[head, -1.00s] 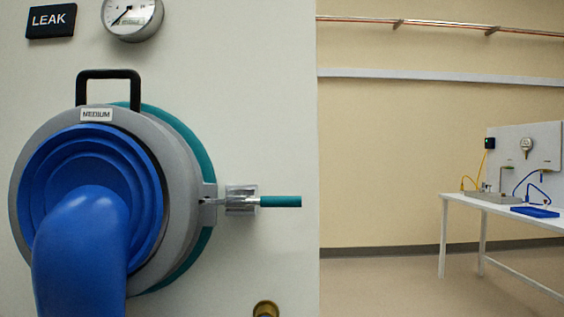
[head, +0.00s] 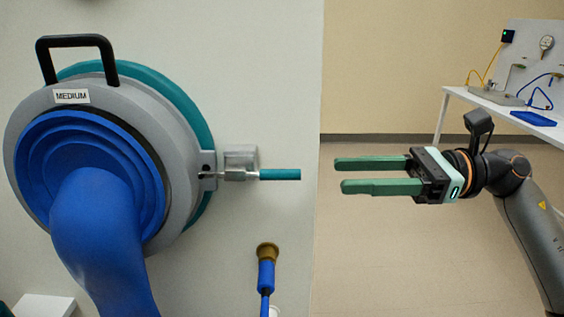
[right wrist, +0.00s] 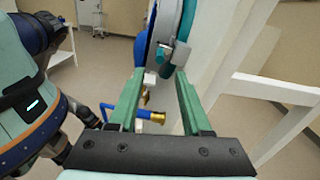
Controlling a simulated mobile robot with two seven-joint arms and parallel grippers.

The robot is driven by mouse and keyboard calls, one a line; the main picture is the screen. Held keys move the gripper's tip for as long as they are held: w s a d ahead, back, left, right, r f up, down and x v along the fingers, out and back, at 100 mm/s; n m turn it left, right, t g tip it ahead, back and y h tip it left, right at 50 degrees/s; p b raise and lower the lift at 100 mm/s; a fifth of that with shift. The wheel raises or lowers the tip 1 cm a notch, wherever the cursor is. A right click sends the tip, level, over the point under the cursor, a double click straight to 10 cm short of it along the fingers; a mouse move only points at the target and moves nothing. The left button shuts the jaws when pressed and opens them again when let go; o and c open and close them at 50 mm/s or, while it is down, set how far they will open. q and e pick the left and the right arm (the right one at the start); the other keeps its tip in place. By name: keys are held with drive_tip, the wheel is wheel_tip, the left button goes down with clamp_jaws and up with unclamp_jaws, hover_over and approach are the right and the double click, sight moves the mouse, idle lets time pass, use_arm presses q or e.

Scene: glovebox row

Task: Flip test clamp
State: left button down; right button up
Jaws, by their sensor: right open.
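The test clamp (head: 235,174) is on the right side of the grey port ring (head: 183,150). Its metal lever ends in a teal handle (head: 280,174) that sticks out to the right, level. My right gripper (head: 340,175) is open and empty. Its fingers point left at about handle height, with a gap between tips and handle. In the right wrist view the teal handle (right wrist: 180,53) shows just beyond the open fingertips (right wrist: 160,74).
A blue glove sleeve (head: 100,225) hangs from the port. A black loop (head: 77,45) sits on top of the ring. A brass-capped blue fitting (head: 267,265) sticks out below the clamp. A white bench (head: 455,95) stands far right; floor between is clear.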

sight(265, 176)
drive_tip(key=a+p, duration=0.2)
drive_tip(key=a, duration=0.8)
drive_tip(key=shift+a, duration=0.1)
clamp_jaws()
idle(1.1)
